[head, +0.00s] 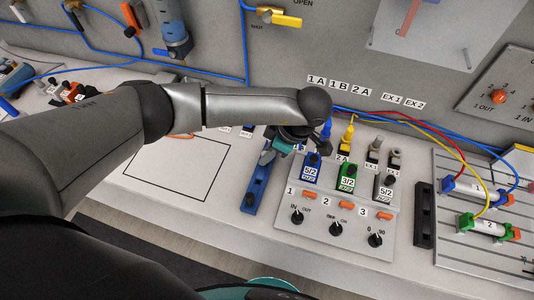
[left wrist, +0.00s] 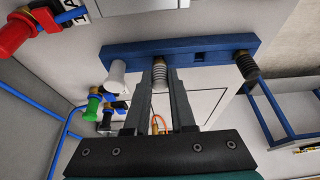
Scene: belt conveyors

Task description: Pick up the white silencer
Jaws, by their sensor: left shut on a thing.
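The blue rack (head: 252,197) lies on the bench left of the valve panel; it also crosses the top of the left wrist view (left wrist: 205,52). Three pieces stand out from the rack there: a smooth white one (left wrist: 117,74), a pale ribbed silencer (left wrist: 159,75) beside it, and a darker ribbed one (left wrist: 247,68) at the far right. My left gripper (head: 272,152) reaches over the rack's far end. In the left wrist view its fingers (left wrist: 163,88) are shut on the pale ribbed silencer, which is still at the rack. The smooth white piece is just outside the fingers. My right gripper is not in view.
The valve panel (head: 318,228) with knobs and fittings stands close right of the rack. Blue, red and yellow hoses run behind it. A slotted plate with cylinders (head: 470,250) is farther right. The outlined white area (head: 175,165) left of the rack is empty.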

